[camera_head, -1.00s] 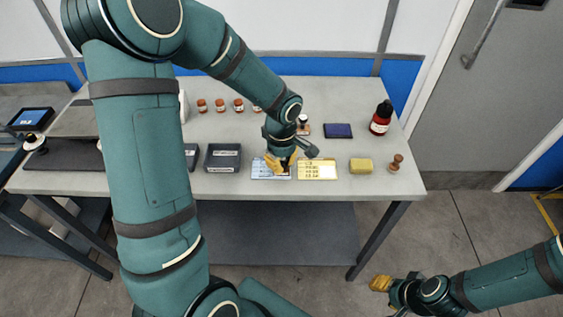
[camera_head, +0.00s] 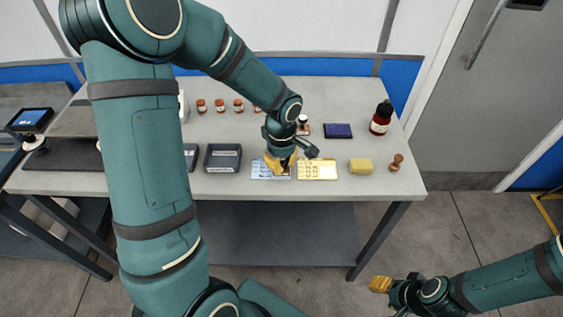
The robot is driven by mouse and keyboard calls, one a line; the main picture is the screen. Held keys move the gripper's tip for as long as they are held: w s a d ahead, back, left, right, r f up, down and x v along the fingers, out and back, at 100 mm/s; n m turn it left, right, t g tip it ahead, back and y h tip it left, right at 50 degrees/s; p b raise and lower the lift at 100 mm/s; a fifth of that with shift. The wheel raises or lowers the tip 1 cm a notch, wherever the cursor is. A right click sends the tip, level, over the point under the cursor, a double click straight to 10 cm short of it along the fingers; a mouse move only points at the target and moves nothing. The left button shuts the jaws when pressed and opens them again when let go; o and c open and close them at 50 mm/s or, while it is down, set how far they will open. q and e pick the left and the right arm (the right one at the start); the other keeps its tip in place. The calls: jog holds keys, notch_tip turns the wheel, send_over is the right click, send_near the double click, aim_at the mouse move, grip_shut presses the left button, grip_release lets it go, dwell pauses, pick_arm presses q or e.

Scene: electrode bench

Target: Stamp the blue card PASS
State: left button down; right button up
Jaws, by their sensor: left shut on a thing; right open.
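The blue card (camera_head: 262,172) lies flat near the front edge of the table, left of a yellow card (camera_head: 318,170). My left gripper (camera_head: 281,166) is over the right part of the blue card, pointing down, and hides some of it. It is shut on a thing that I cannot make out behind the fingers. Whether that thing touches the card, and any mark under it, cannot be seen. My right gripper (camera_head: 380,284) is open and empty, low in front of the table and away from the cards.
A dark blue pad (camera_head: 338,131) lies behind the cards. A yellow sponge (camera_head: 361,166) and a brown wooden-handled piece (camera_head: 396,162) stand at the right front. A dark red bottle (camera_head: 381,118) is behind them. A dark tray (camera_head: 222,158) is left of the cards. Several small jars (camera_head: 220,105) stand further back.

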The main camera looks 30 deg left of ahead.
pick_arm(q)
jog(key=shift+r+p, duration=2.25)
jog(key=shift+r, duration=1.3)
